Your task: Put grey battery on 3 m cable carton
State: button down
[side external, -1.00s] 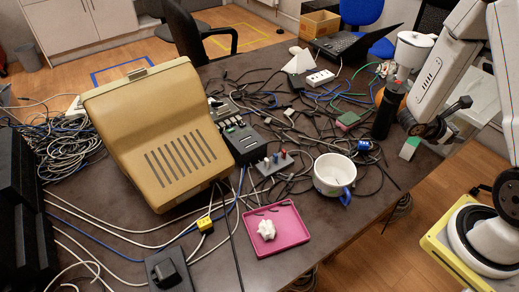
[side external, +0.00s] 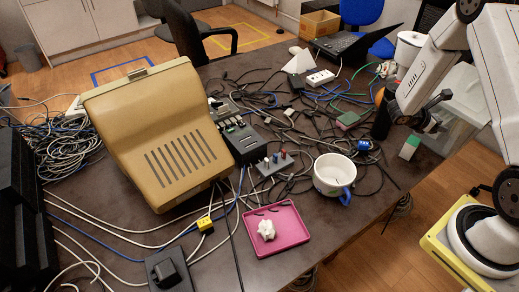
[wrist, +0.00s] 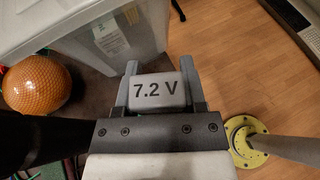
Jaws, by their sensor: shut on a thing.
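In the wrist view, my gripper (wrist: 159,68) is shut on a grey battery (wrist: 158,92) marked "7.2 V", held between its two fingers. In the side view, my gripper (side external: 436,112) hangs at the table's right edge, beside a dark cylinder and above a small green-and-white block. The battery cannot be made out clearly there. I cannot identify the 3 m cable carton for sure. An open brown cardboard box (side external: 320,23) stands at the back, but no lettering on it can be read.
A black cylinder (side external: 381,118) stands close left of my gripper. A green-and-white block (side external: 409,147), a white mug (side external: 334,175) and a pink tray (side external: 276,229) are on the cable-strewn table. A translucent bin (wrist: 92,32) and an orange ball (wrist: 38,84) are near the gripper.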

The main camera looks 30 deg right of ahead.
send_over(417, 140)
jog(key=f, duration=0.5)
jog(key=shift+s+a+f, duration=0.1)
jog(key=shift+s+f, duration=0.15)
jog(key=shift+f, duration=0.05)
jog(key=shift+f, duration=0.1)
jog(key=shift+w+f, duration=0.15)
jog(key=shift+f, duration=1.55)
jog(key=shift+f, duration=0.2)
jog(key=shift+c, duration=0.8)
grip_release()
jog(key=shift+r, duration=0.2)
jog(key=v, duration=1.1)
jog(key=shift+a+r, duration=0.3)
